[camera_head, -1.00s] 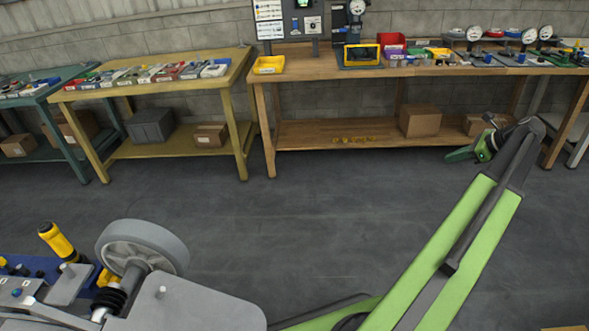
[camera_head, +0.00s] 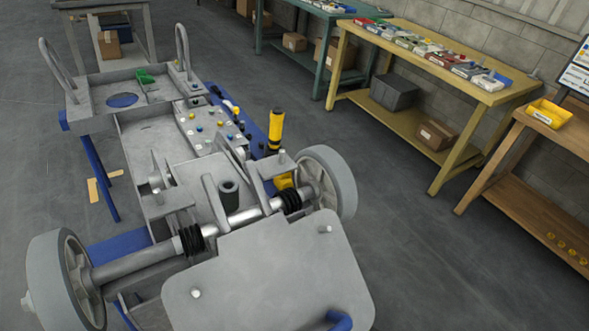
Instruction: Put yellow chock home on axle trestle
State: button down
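A yellow piece (camera_head: 285,181) shows low behind the axle, beside the right wheel, and is partly hidden. I cannot tell whether it is the yellow chock or whether it is seated. The axle (camera_head: 135,266) carries a grey wheel (camera_head: 327,185) at the right and another wheel (camera_head: 62,282) at the left. Blue supports, with a leg (camera_head: 100,185) at the left, show under the grey chassis (camera_head: 150,140); I cannot tell which part is the axle trestle. A yellow cylinder with a black band (camera_head: 276,130) stands upright behind the right wheel. My gripper is not in view.
A yellow bench (camera_head: 436,84) holds a row of small boxes. A wooden bench (camera_head: 540,215) at the right has a yellow bin (camera_head: 549,113) on top and several small yellow items (camera_head: 566,247) on its lower shelf. The floor between chassis and benches is clear.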

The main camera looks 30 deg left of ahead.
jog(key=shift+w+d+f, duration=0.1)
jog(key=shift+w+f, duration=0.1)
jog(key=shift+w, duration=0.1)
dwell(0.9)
